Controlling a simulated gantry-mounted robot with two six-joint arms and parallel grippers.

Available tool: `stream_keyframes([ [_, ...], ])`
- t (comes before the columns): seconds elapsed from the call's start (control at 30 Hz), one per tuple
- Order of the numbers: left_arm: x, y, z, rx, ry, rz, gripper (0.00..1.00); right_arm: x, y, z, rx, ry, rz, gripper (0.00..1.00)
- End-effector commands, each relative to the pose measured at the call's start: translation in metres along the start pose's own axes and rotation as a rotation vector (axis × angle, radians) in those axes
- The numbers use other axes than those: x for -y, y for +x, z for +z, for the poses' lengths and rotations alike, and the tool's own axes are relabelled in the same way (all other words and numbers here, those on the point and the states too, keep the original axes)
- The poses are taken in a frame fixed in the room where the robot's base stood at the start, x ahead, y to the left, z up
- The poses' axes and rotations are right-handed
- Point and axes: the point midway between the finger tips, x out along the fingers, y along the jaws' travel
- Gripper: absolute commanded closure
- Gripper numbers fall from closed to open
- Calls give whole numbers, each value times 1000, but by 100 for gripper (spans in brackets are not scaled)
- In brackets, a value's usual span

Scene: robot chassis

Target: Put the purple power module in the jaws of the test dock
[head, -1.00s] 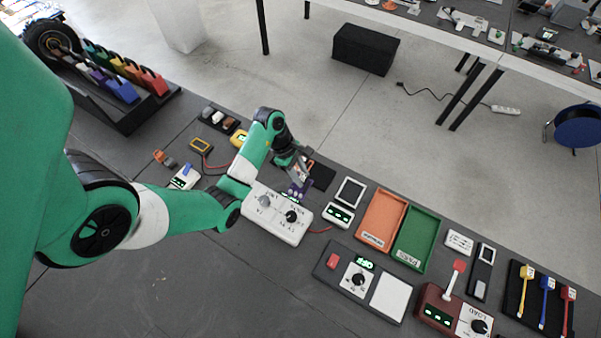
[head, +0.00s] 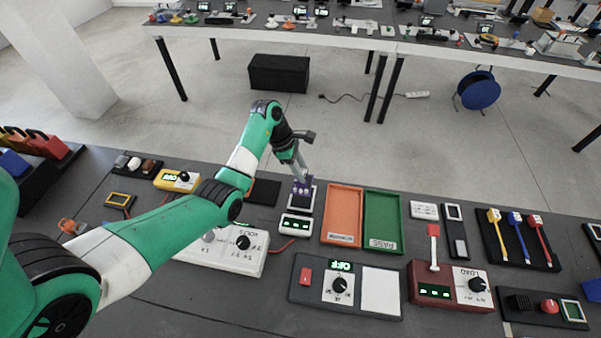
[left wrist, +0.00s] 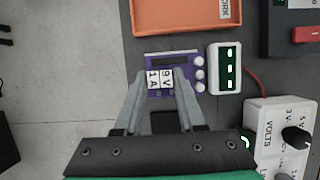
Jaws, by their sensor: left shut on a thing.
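My left gripper (head: 300,176) is shut on the purple power module (head: 302,189). In the left wrist view, the fingers (left wrist: 161,82) close on the module (left wrist: 180,60), which has a label block reading 1A and 9V and several white knobs on its right side. In the head view the module is over a white-framed square fixture (head: 301,206), behind a small white box with a green display (head: 296,226). I cannot tell for sure whether this fixture is the test dock, or whether the module touches it. The module and fingers hide most of it. My right gripper is not in view.
An orange tray (head: 343,216) and a green tray (head: 382,222) stand close to the right. A white volts box (head: 221,249) is in front to the left. A dark pad (head: 264,192) lies just left. A unit reading OFF (head: 340,287) is in front.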

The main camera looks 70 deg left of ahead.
Motion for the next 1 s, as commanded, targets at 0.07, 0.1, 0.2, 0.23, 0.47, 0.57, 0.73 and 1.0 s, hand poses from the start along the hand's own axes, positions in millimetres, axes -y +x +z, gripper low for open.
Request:
stream_keyframes([
  [0.07, 0, -2, 1, 0, -1, -1, 100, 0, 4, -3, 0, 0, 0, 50],
  [0.1, 1, -3, 1, -1, -1, -2, 100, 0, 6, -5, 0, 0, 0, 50],
  [0.2, 1, 7, -3, -1, 0, -2, 100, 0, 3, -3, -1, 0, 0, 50],
  [0.23, 0, 10, -4, -1, 0, -2, 100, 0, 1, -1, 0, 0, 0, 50],
  [0.47, 0, 35, -15, -1, -1, -1, 100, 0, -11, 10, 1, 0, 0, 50],
  [0.57, 0, 44, -18, -1, -1, -1, 100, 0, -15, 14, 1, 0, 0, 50],
  [0.73, 0, 52, -22, -1, 0, -1, 100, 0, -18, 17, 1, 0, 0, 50],
  [1.0, 0, 54, -22, 0, 0, 0, 100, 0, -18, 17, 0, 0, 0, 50],
])
